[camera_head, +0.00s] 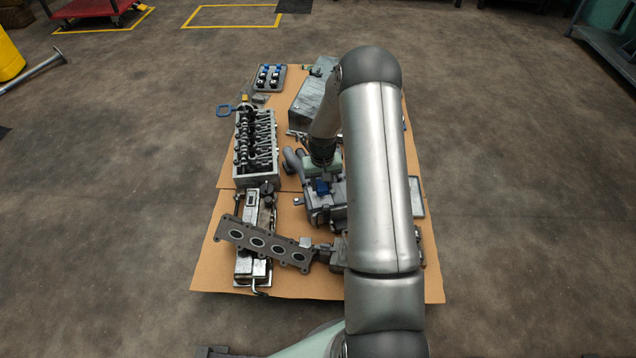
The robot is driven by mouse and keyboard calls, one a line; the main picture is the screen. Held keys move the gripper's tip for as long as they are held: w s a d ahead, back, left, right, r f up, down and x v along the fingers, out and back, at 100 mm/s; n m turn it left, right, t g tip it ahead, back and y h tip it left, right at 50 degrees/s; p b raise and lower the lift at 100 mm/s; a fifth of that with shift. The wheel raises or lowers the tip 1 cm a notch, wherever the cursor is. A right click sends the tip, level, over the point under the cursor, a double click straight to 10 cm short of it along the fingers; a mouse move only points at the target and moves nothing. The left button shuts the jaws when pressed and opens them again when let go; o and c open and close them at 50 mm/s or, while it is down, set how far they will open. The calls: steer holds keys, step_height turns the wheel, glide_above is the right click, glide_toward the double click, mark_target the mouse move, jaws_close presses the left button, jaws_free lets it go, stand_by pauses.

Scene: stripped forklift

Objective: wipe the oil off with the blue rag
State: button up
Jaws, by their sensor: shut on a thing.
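My gripper (322,184) is near the middle of the cardboard, partly hidden by my own arm. It is shut on the blue rag (321,187), a small dark blue patch right under the pale green gripper body. The rag is at the top of a grey metal housing (318,207); I cannot tell whether it touches the housing. I cannot make out any oil in this view; some of the parts are hidden behind my arm.
Cardboard (208,275) lies on the floor under the parts. A cylinder head (243,176), a flat gasket plate (234,233), a tray with blue-topped pieces (283,73) and a grey metal box (312,100) stand around. Open floor surrounds the cardboard.

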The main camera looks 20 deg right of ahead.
steer(key=shift+f+b, duration=1.8)
steer(key=shift+f, duration=1.05)
steer(key=shift+f+b, duration=0.65)
steer(key=shift+f, duration=0.4)
steer(key=shift+w+d+r+b, duration=0.1)
steer(key=shift+w+d+b, duration=0.1)
steer(key=shift+w, duration=0.6)
steer(key=shift+w+d+r+b, duration=0.1)
steer(key=shift+w+d, duration=0.05)
steer(key=shift+w, duration=0.6)
steer(key=shift+w+d+f+b, duration=0.1)
steer(key=shift+w+d+b, duration=0.15)
steer(key=shift+w, duration=0.5)
steer(key=shift+w+d+f+b, duration=0.1)
steer(key=shift+w+b, duration=0.25)
steer(key=shift+w, duration=0.4)
steer(key=shift+r, duration=0.15)
steer(key=shift+s+a+p, duration=0.2)
steer(key=shift+s+p, duration=0.15)
steer(key=shift+s, duration=0.45)
steer(key=shift+s+a+p, duration=0.15)
steer(key=shift+s+p, duration=0.2)
steer(key=shift+s, duration=0.45)
steer(key=shift+s+a+p, duration=0.2)
steer(key=shift+s+p, duration=0.1)
steer(key=shift+s, duration=0.5)
steer(key=shift+s+a+p, duration=0.15)
steer(key=shift+s+p, duration=0.1)
steer(key=shift+s, duration=0.5)
